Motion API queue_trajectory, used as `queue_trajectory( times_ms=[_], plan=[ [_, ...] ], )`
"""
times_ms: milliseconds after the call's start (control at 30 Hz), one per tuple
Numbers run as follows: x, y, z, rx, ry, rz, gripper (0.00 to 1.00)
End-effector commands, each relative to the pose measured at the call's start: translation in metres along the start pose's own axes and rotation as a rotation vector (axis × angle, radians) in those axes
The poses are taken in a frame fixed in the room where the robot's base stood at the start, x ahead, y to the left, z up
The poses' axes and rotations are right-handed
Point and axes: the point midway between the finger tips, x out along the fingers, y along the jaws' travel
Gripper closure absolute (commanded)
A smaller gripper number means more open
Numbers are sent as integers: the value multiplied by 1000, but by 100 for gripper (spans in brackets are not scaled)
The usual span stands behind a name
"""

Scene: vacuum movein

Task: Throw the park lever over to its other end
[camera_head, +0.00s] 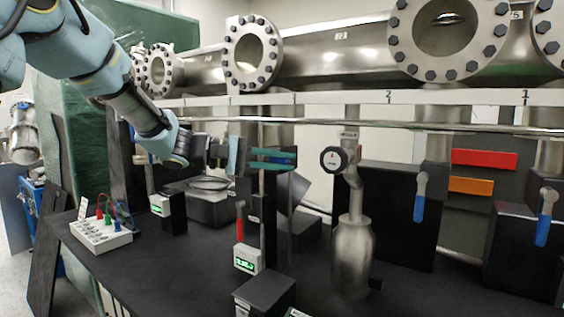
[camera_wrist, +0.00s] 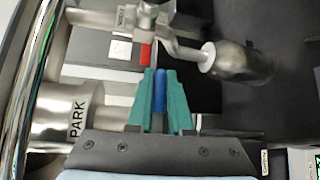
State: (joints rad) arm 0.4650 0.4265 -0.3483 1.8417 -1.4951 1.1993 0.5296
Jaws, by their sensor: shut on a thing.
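The park lever has a blue handle (camera_wrist: 160,90). It stands between the two teal fingers of my gripper (camera_wrist: 160,76), which are closed on it from both sides. A pipe (camera_wrist: 60,115) with the label PARK is at the left in the wrist view.
A steel canister with a round gauge (camera_head: 352,240) stands just right of my gripper. Two other blue-handled levers (camera_head: 420,200) (camera_head: 544,218) hang further right. A red-handled lever (camera_head: 240,225) and small boxes with green displays stand below.

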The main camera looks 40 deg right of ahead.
Motion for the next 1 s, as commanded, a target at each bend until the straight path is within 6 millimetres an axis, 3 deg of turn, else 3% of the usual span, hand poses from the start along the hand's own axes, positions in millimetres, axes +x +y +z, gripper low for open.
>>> queue_trajectory(
  times_ms=[467, 1000],
  plan=[
    [1, -10, -2, 73, 21, -71, 100],
    [-1, -36, -11, 403, 114, -401, 100]
  ],
)
